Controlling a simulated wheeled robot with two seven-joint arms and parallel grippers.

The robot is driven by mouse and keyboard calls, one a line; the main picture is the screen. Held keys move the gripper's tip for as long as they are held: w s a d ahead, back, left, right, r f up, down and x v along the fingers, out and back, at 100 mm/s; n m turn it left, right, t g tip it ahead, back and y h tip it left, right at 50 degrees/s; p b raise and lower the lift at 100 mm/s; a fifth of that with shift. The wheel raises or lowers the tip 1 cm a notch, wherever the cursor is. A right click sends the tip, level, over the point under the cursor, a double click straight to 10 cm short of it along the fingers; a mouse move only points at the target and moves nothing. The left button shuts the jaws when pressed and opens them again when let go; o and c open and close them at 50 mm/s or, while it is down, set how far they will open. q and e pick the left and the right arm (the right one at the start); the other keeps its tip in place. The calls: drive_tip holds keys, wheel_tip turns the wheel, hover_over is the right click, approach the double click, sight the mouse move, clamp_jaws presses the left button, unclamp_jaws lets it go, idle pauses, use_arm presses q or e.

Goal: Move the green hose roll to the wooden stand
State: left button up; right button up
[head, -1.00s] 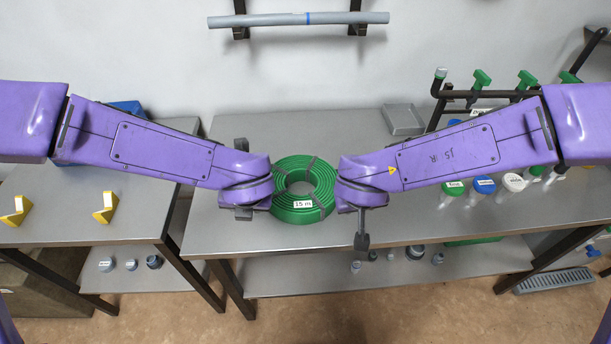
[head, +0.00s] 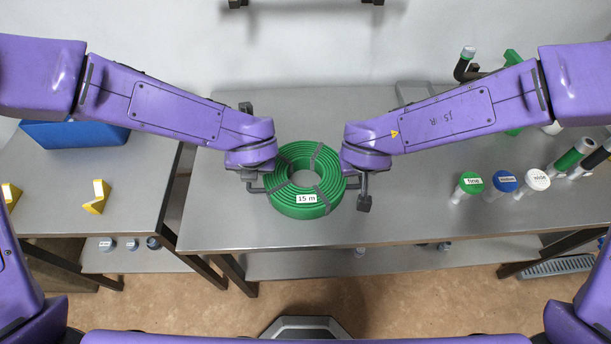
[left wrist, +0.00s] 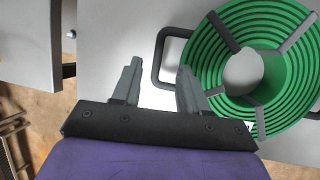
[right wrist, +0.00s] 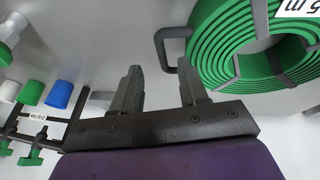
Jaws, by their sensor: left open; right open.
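The green hose roll (head: 295,202) lies flat on the grey metal table, with dark straps and a "15 m" label. A dark handle loop juts from its left side and shows in the left wrist view (left wrist: 157,62); another shows in the right wrist view (right wrist: 160,48). My left gripper (left wrist: 160,66) is open, its fingertips close to the left loop. My right gripper (right wrist: 160,68) is open, its fingertips close to the other loop. Neither visibly holds the roll. I cannot make out a clearly wooden stand.
A second table at left bears yellow angled blocks (head: 97,197) and a blue box (head: 75,135). Green, blue and white-capped containers (head: 504,182) and pipe parts stand at right. The table's front edge is bare, with a gap between the two tables.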

use_arm(q)
drive_tip(key=x, duration=0.8)
drive_tip(key=shift+a, duration=0.1)
use_arm(e)
drive_tip(key=x, duration=0.7)
drive_tip(key=shift+w+f, duration=0.2)
drive_tip(key=shift+f, duration=0.15)
use_arm(q)
drive_tip(key=shift+s, duration=0.1)
drive_tip(key=shift+r, duration=0.1)
clamp_jaws()
use_arm(e)
clamp_jaws()
drive_tip(key=shift+r, duration=0.1)
